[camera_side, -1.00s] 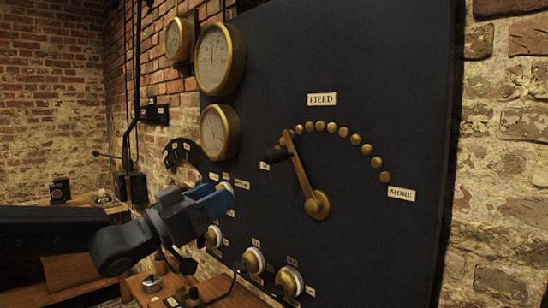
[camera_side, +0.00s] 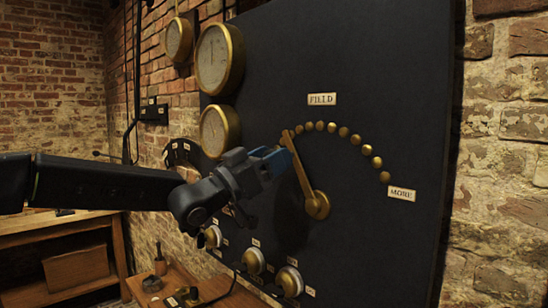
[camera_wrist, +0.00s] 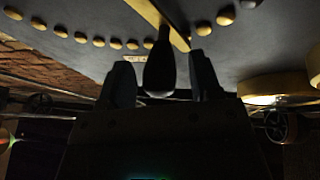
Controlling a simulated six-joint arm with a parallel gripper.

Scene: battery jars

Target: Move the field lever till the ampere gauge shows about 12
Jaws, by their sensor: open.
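The field lever (camera_side: 303,178) is a brass arm on the dark panel, pivoted at its lower end. My gripper (camera_side: 284,160) is at the lever's black handle. In the wrist view the handle (camera_wrist: 160,68) stands between my two open fingers, with a gap visible on each side; in the side view my gripper hides it. Two round brass gauges, upper (camera_side: 219,58) and lower (camera_side: 219,131), are on the panel's left; their readings are too small to tell.
A "FIELD" label (camera_side: 322,99) is above the studs and a "MORE" label (camera_side: 402,194) at their right end. Several round white-and-brass knobs (camera_side: 253,261) stick out below my gripper. A wooden bench (camera_side: 65,232) is at the left.

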